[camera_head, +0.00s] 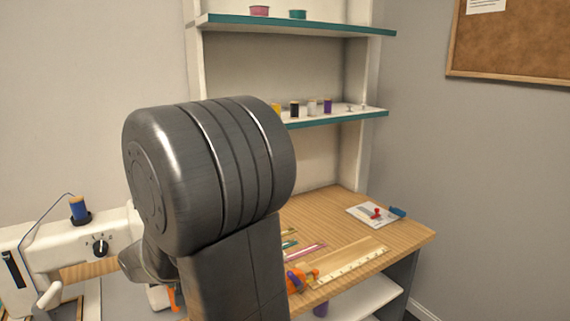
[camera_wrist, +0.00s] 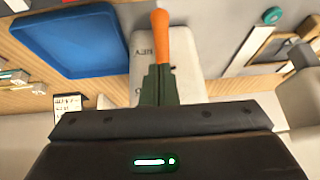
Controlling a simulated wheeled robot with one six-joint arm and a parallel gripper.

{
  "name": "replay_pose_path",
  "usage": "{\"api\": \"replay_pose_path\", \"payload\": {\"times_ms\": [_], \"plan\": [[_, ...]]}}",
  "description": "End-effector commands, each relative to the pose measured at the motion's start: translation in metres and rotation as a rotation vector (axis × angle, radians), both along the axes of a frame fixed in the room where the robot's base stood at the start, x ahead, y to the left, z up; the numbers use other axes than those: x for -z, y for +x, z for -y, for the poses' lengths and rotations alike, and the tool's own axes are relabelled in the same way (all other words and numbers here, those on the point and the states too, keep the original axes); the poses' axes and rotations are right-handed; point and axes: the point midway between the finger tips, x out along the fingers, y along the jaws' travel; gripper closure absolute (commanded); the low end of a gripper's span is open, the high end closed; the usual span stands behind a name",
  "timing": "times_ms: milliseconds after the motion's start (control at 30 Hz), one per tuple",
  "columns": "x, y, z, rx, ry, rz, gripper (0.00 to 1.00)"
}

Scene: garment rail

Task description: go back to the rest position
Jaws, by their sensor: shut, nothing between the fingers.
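My gripper (camera_wrist: 161,22) shows in the wrist view with its orange fingertips together and nothing between them. In the head view, a large dark joint of my arm fills the middle and hides most of my gripper. A small orange piece low beside the arm looks like a fingertip.
A white sewing machine (camera_head: 32,262) with a blue spool (camera_head: 79,208) stands at left. A wooden worktop (camera_head: 335,215) holds a ruler (camera_head: 350,262) and a white card (camera_head: 366,213). Shelves (camera_head: 345,118) with spools rise behind. A blue tray (camera_wrist: 70,38) shows in the wrist view.

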Motion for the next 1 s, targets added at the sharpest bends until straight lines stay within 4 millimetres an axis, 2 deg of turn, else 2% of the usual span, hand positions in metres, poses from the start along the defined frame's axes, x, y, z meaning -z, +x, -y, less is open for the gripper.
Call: {"api": "replay_pose_path", "payload": {"times_ms": [33,1000], "plan": [[-0.0055,0.0012,-0.0005,0.002,-0.008,-0.013,1.0],[-0.0146,0.0085,-0.0069,-0.004,-0.146,-0.263,1.0]]}}
